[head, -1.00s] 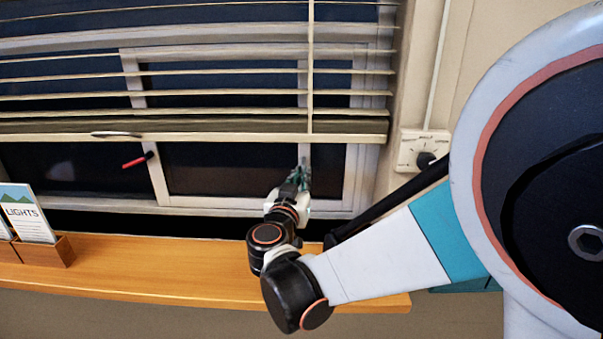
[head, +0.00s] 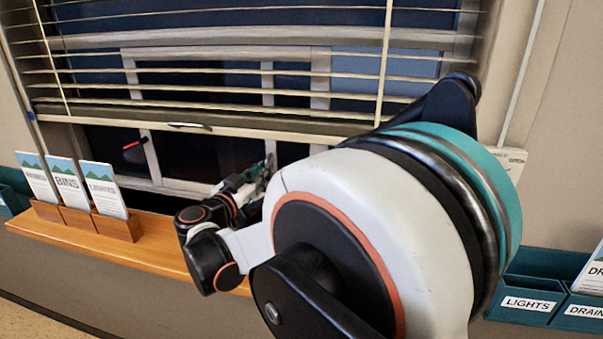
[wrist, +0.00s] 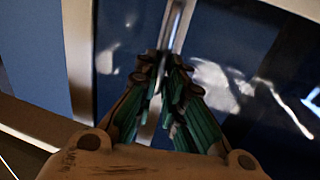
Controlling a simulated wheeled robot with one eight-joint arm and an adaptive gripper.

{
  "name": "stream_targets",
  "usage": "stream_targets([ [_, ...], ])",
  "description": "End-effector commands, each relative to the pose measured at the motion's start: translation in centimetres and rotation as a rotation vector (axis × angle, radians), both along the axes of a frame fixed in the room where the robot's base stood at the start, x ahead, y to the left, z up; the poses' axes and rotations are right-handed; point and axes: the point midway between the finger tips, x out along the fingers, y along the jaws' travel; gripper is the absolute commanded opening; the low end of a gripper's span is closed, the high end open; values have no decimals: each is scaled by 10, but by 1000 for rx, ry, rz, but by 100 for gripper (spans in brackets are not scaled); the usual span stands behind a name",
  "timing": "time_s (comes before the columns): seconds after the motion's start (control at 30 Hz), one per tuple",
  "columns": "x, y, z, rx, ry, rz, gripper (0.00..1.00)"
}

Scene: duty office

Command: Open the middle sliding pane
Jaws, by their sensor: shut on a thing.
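The window (head: 150,165) behind the blinds has several upright pane bars. A dark pane (head: 205,152) lies between a bar on the left and the bar at my gripper (head: 262,172); I take it as the middle one. Wide, partly covered bars show behind the slats. In the wrist view my fingers (wrist: 168,68) converge, shut on a narrow silvery upright bar (wrist: 177,25) of the pane. The exact contact is dark and partly hidden by the fingers. My arm covers the window's lower right part.
Lowered blinds (head: 230,127) hang over the upper window, just above my gripper. A wooden shelf (head: 150,250) runs below it, with leaflet holders (head: 78,218) at its left.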

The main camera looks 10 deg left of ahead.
Motion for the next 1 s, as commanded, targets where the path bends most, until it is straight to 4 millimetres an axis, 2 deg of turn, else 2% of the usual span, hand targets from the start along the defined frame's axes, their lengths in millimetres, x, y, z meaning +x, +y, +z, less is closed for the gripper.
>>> stream_targets([
  [0.03,0,12,0,1,0,5,0],
  [0.1,0,21,0,1,0,3,0],
  [0.3,1,37,0,1,0,2,0],
  [0.7,1,40,0,1,1,2,0],
  [0.73,1,40,0,2,1,1,14],
  [0.8,1,39,0,1,1,1,30],
  [1.0,1,39,0,1,0,0,30],
])
